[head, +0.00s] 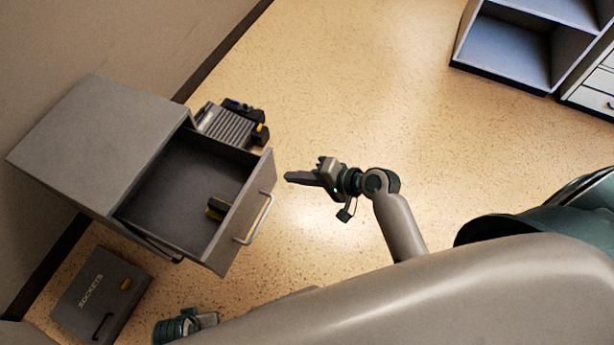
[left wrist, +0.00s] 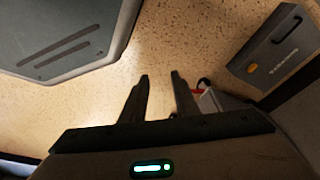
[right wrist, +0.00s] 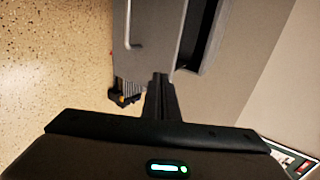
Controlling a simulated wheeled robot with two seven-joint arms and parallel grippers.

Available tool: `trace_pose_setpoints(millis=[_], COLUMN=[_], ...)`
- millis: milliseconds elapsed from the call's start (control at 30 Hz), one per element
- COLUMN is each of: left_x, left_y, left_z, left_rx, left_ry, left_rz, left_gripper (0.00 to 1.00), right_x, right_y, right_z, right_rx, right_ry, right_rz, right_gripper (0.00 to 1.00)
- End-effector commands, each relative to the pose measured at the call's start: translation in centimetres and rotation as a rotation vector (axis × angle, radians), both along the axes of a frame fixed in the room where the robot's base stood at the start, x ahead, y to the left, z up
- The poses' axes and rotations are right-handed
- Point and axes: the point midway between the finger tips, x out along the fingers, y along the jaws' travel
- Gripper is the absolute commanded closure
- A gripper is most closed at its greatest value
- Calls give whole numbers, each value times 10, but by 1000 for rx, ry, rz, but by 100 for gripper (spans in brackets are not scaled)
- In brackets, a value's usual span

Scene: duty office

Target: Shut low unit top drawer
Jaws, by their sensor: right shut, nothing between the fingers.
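The grey low unit (head: 95,140) stands against the wall at the left of the head view. Its top drawer (head: 240,215) is pulled far out, with a bar handle (head: 262,220) on its front. A small black and yellow item (head: 215,208) lies inside near the front. My right gripper (head: 288,177) is shut and empty, to the right of the drawer front and apart from it. The right wrist view shows the handle (right wrist: 128,28) ahead and left of the shut fingers (right wrist: 161,78). My left gripper (left wrist: 160,78) is open and empty above the floor.
A ribbed grey and black thing (head: 225,125) stands on the floor behind the drawer. A grey case marked SOCKETS (head: 100,290) lies on the floor before the unit. Shelving (head: 505,45) stands at the far right. The speckled floor between is clear.

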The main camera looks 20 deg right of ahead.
Motion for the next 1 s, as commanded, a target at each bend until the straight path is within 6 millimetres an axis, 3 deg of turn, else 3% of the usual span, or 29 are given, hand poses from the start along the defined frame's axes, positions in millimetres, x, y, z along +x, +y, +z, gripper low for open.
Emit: trace_pose_setpoints(millis=[200, 433, 700, 1000], left_x=[1, -7, -7, 6], left_y=[0, 0, 1, 1], left_z=[9, 7, 1, 6], left_rx=[0, 0, 1, 0], left_ry=[-6, 4, 7, -12], left_rz=[0, 1, 2, 1], left_gripper=[72, 72, 72, 72], right_x=[25, 46, 53, 53], right_y=[25, 46, 53, 52], right_z=[-20, -19, -20, -20], right_rx=[3, 1, 0, -1], right_ry=[0, -2, 0, -1], right_rz=[-1, -1, 0, 0], right_gripper=[100, 100, 100, 100])
